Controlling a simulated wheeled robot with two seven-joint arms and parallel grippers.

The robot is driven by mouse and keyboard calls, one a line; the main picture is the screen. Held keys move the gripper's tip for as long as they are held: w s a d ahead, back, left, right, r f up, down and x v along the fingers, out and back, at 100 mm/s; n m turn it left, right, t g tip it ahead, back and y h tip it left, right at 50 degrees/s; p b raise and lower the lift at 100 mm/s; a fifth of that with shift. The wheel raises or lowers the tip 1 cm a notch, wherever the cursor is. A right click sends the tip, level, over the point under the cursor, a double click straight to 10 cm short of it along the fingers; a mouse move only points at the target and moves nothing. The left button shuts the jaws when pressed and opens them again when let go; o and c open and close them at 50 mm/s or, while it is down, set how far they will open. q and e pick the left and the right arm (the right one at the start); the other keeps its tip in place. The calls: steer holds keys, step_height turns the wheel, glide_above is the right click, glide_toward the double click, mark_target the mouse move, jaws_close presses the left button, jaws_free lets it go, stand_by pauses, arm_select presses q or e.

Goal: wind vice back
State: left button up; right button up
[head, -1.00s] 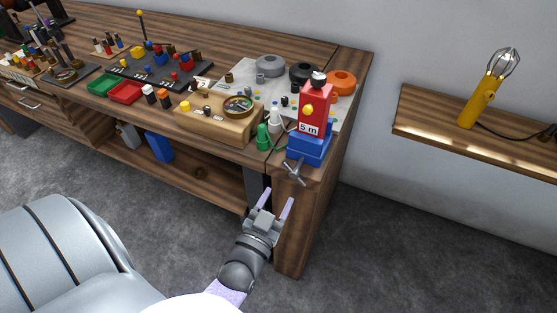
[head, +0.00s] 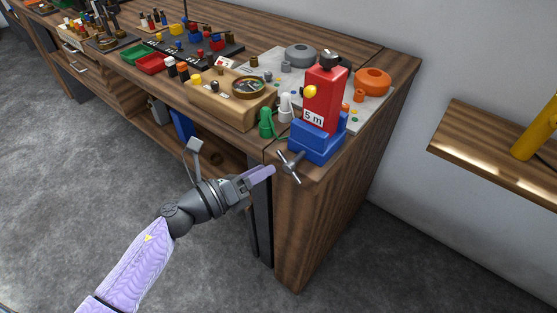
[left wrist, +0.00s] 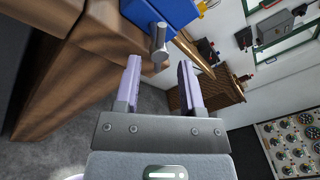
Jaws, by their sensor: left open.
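The blue vice (head: 318,142) stands on the front right corner of the wooden bench, with a red block marked "5 m" (head: 323,98) held upright at its top. Its metal crank handle (head: 290,166) sticks out over the bench's front edge. In the left wrist view the vice's blue body (left wrist: 166,12) is at the top and the handle (left wrist: 159,42) hangs just beyond the fingertips. My left gripper (head: 272,170) is open and empty, close in front of the handle; it also shows in the left wrist view (left wrist: 159,65). My right gripper is not in view.
A green figure (head: 266,123) and a white figure (head: 285,107) stand left of the vice. A wooden block with a round dial (head: 249,86) and an orange ring (head: 373,80) are nearby. A wall shelf (head: 490,148) is at right; open floor lies in front.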

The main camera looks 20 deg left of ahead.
mark_target(284, 158)
arm_select(q)
steer(key=x, duration=0.6)
steer(key=shift+s, duration=0.1)
jaws_close()
